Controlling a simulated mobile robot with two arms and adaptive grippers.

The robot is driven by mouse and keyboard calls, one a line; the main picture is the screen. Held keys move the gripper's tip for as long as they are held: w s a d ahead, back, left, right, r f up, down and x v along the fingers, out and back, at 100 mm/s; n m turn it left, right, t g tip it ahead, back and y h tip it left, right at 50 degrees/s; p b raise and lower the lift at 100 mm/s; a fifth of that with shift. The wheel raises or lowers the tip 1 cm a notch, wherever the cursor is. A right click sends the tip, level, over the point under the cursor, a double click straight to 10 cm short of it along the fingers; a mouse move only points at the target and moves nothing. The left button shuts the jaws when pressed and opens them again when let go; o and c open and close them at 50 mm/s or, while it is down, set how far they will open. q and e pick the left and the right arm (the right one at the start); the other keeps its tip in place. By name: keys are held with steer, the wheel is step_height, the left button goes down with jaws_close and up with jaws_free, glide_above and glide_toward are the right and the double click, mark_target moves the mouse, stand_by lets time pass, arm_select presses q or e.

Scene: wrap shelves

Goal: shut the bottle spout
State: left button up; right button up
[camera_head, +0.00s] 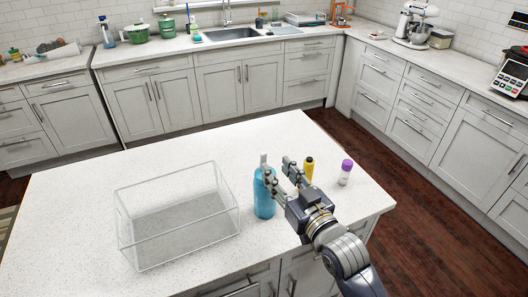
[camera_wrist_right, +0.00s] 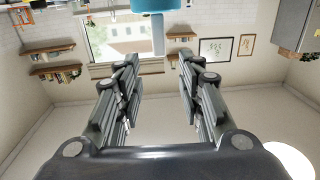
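A blue bottle (camera_head: 264,197) stands upright on the white island top. A pale spout piece (camera_head: 263,159) sticks up at its top; whether it is open is too small to tell. My right gripper (camera_head: 279,171) is at the height of the bottle's upper part, just right of it, with one finger overlapping the bottle's edge in the head view; contact cannot be told. In the right wrist view my gripper's fingers (camera_wrist_right: 152,72) are apart with nothing between them, and a blue piece (camera_wrist_right: 152,5), likely the bottle, shows at the top edge. My left gripper is not in view.
A yellow bottle with a black cap (camera_head: 308,171) stands just behind the right gripper, and a white bottle with a purple cap (camera_head: 345,173) stands farther right. A clear open box (camera_head: 180,218) lies left of the blue bottle. The island's back left is clear.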

mark_target(265, 155)
steer(key=p+x, duration=0.1)
steer(key=x, duration=0.6)
steer(key=shift+w+a+p, duration=0.1)
steer(key=shift+w+p, duration=0.2)
steer(key=shift+p, duration=0.1)
steer(key=shift+w+a+f, duration=0.1)
steer(key=shift+w, duration=0.3)
jaws_close()
